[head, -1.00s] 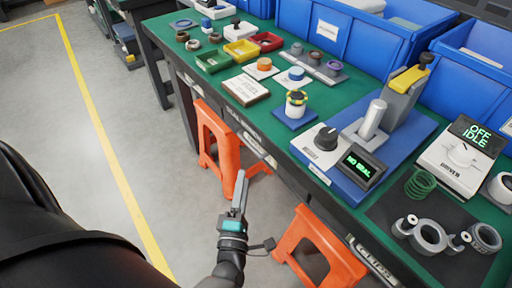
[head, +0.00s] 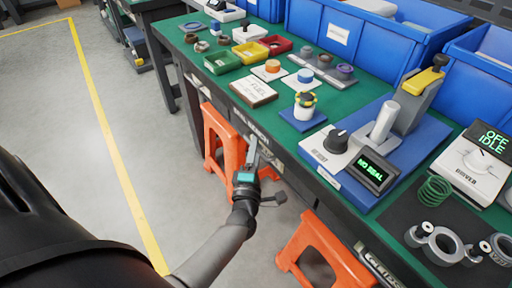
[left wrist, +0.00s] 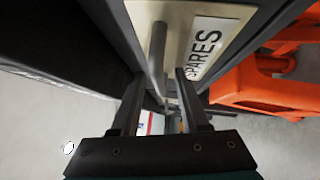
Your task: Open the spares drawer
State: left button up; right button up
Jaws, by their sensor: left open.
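The spares drawer's front (left wrist: 180,22) shows close up in the left wrist view, with a white SPARES label (left wrist: 206,48) and a grey bar handle (left wrist: 157,48). My left gripper (left wrist: 161,76) is open, with one finger on each side of the handle's line. Whether the fingers touch the bar I cannot tell. In the head view my left gripper (head: 254,148) is at the bench's front edge, and the drawer front there is mostly hidden below the bench top. My right gripper is not in view.
The green bench top (head: 235,110) carries rings, small trays and a seal tester (head: 372,170). Orange stools stand under the bench, one beside the gripper (head: 218,140) and one nearer (head: 318,250). The floor left of the bench is clear.

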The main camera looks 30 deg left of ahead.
pick_arm(q)
grip_shut()
dwell(1.3)
